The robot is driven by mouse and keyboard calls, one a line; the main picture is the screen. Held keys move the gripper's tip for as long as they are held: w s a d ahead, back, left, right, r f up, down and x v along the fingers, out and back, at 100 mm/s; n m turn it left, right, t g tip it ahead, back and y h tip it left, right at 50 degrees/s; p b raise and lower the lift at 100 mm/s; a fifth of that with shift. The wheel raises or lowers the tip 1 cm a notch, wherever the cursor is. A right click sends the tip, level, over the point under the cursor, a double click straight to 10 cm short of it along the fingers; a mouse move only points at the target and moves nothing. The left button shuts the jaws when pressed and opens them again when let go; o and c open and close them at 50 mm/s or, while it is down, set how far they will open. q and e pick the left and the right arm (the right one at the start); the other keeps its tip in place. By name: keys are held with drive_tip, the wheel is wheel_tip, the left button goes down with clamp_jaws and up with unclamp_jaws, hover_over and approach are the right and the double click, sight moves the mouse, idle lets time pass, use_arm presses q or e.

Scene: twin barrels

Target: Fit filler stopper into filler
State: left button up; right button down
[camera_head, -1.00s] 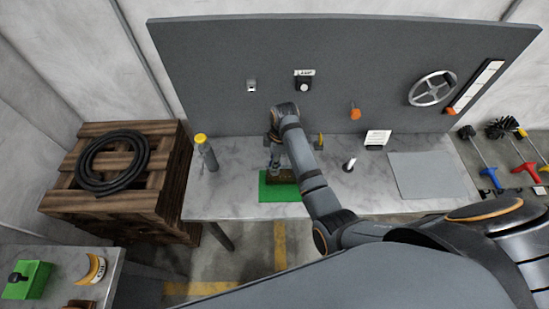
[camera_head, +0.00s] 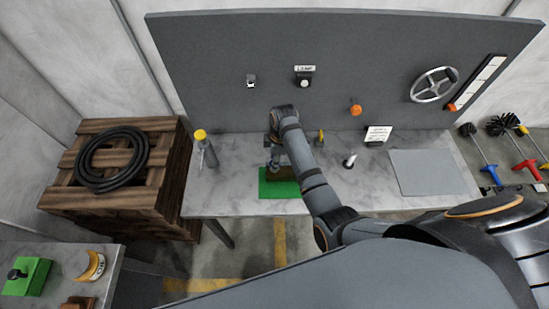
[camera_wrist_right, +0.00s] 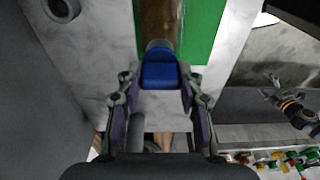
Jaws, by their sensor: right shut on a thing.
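A brown barrel-like body (camera_head: 287,174) lies on the green mat (camera_head: 280,189) on the workbench; its near part shows in the right wrist view (camera_wrist_right: 160,20). My right gripper (camera_head: 272,163) is over the mat at the left end of the brown body. In the right wrist view my right gripper (camera_wrist_right: 160,95) is shut on a blue piece (camera_wrist_right: 160,72), possibly the stopper. The blue piece is in line with the brown body; I cannot tell whether it sits in an opening. A dark jointed part with an orange ring, seemingly my left gripper (camera_wrist_right: 285,98), shows at the right of the wrist view.
A yellow-capped grey bottle (camera_head: 206,150) stands left on the bench (camera_head: 225,195). A small yellow item (camera_head: 320,138), a white-topped item (camera_head: 349,161) and a grey mat (camera_head: 425,172) are to the right. A panel (camera_head: 350,60) with a wheel (camera_head: 434,86) rises behind.

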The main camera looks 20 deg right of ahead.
drive_tip(key=c, duration=0.8)
unclamp_jaws()
drive_tip(key=r, duration=0.4)
drive_tip(key=d+r, duration=0.1)
drive_tip(key=r, duration=0.7)
drive_tip(key=shift+s+d, duration=0.15)
drive_tip(key=shift+d, duration=0.1)
drive_tip(key=shift+f, duration=0.1)
